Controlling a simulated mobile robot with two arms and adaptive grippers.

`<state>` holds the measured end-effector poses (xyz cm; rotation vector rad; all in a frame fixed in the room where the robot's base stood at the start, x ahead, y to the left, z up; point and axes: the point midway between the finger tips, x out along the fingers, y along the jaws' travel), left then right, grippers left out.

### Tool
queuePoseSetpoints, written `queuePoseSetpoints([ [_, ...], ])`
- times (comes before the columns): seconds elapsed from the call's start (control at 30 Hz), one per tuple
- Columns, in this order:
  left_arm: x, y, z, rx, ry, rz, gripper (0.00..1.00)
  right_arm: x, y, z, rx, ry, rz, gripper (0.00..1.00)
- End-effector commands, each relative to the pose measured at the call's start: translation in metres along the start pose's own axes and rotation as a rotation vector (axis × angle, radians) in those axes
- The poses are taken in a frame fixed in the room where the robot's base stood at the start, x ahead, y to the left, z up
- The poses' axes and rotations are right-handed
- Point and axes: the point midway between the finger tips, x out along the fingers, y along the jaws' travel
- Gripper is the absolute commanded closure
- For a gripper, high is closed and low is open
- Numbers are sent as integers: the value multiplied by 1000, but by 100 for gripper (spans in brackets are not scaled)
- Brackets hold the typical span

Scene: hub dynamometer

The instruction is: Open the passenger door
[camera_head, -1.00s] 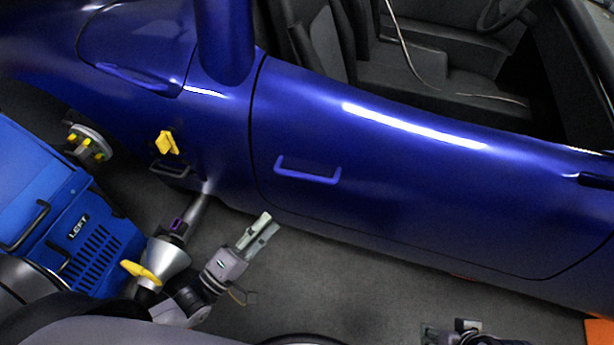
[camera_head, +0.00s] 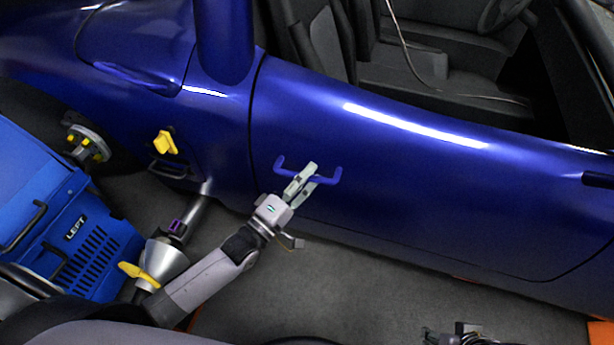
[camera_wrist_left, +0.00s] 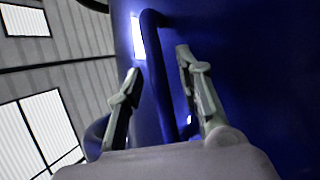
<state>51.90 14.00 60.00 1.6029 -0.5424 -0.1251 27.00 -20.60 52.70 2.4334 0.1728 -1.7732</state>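The blue passenger door (camera_head: 420,190) is shut in the blue car's side. Its blue pull handle (camera_head: 328,181) stands out from the door near its left edge; it also shows in the left wrist view (camera_wrist_left: 156,65). My left gripper (camera_head: 309,178) is at the handle. In the left wrist view the fingers of my left gripper (camera_wrist_left: 158,85) are apart, with the handle bar between them. I see no clear contact with the bar. My right gripper (camera_head: 450,335) shows only partly at the bottom edge; its fingers are not clear.
A blue dynamometer unit marked LEFT (camera_head: 80,235) stands by the wheel hub (camera_head: 88,143) on the left. A yellow part (camera_head: 165,142) sits on the car body left of the door. Grey floor (camera_head: 350,285) below the door is mostly clear. Orange pieces (camera_head: 600,332) lie at lower right.

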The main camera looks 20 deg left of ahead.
Motion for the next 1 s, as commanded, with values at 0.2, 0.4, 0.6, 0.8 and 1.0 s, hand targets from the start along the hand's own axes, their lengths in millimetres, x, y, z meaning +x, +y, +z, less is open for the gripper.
queuePoseSetpoints([
  [0.2, 0, 0, 0, 0, 0, 0, 71, 0, 0, 0, 0, 0, 0, 60],
  [0.4, 0, 0, 0, 0, 0, 0, 84, 0, 0, 0, 0, 0, 0, 60],
  [0.6, -1, 0, 0, 0, 0, 0, 98, 0, 0, 0, 0, 0, 0, 60],
  [0.8, -1, 0, 0, 0, 0, 0, 100, 0, 0, 0, 0, 0, 0, 60],
  [1.0, -1, 0, 0, 0, 0, 0, 100, 0, 0, 0, 0, 0, 0, 60],
])
